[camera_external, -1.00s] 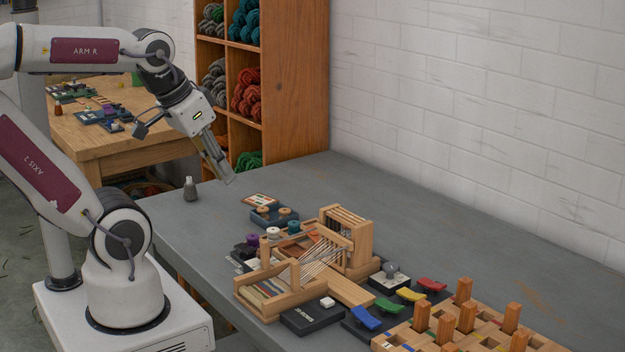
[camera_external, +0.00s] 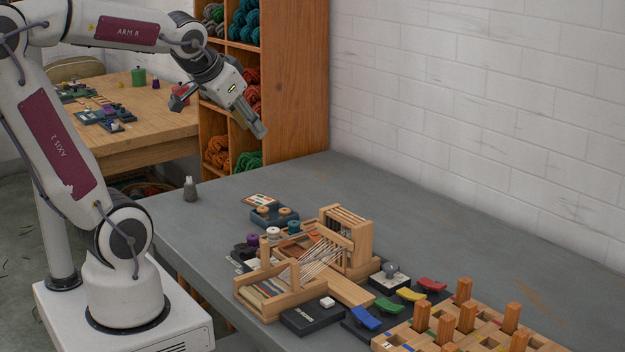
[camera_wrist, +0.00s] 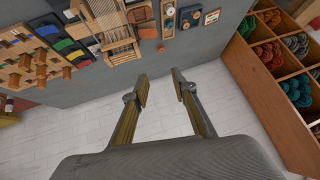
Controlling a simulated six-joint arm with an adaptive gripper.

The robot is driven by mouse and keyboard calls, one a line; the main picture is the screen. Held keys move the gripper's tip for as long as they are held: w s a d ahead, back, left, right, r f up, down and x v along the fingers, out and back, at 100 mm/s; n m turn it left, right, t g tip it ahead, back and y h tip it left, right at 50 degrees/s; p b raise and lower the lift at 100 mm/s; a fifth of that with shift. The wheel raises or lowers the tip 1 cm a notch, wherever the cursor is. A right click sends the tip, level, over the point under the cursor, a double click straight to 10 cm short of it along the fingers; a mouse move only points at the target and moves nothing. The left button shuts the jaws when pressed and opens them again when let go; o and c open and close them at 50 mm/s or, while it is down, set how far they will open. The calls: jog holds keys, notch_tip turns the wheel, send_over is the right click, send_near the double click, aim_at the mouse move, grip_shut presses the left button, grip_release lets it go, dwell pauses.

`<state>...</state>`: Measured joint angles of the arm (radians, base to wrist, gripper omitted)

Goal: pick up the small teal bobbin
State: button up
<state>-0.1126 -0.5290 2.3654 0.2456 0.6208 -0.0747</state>
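The small teal bobbin (camera_external: 293,228) stands in a row with a white bobbin (camera_external: 273,233) and a purple bobbin (camera_external: 253,240), beside the wooden loom (camera_external: 362,246). My gripper (camera_external: 262,133) is high above the table, well clear of the bobbin. In the wrist view my gripper (camera_wrist: 160,80) has its two fingers apart, with nothing between them.
A dark tray (camera_external: 270,223) with two tan-topped bobbins lies behind the row. A grey weight-like object (camera_external: 190,190) stands near the table's left edge. A pegged wooden board (camera_external: 400,340) is front right. The wool shelf (camera_external: 295,80) stands behind. The grey table's back is clear.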

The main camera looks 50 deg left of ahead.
jog(key=w+a+r+m+t+y, duration=0.1)
jog(key=w+a+r+t, duration=0.15)
jog(key=w+a, duration=0.5)
jog(key=w+a+r+m+t+y, duration=0.1)
jog(key=w+a+r, duration=0.3)
jog(key=w, duration=0.7)
jog(key=w+a+f+m+t+h, duration=0.1)
jog(key=w+a+f+m+h, duration=0.1)
jog(key=w+a+f, duration=0.3)
jog(key=w+a+f+m+t+h, duration=0.1)
jog(key=w+a+f+m, duration=0.1)
jog(key=w, duration=0.5)
jog(key=m+g+h, duration=0.5)
jog(key=g+h, duration=0.1)
jog(key=h, duration=0.7)
send_near(294, 228)
jog(key=shift+w+a+r+t, duration=0.1)
jog(key=shift+w+r+t, duration=0.15)
jog(key=shift+w, duration=0.25)
jog(key=shift+w, duration=0.1)
jog(key=shift+x, duration=1.3)
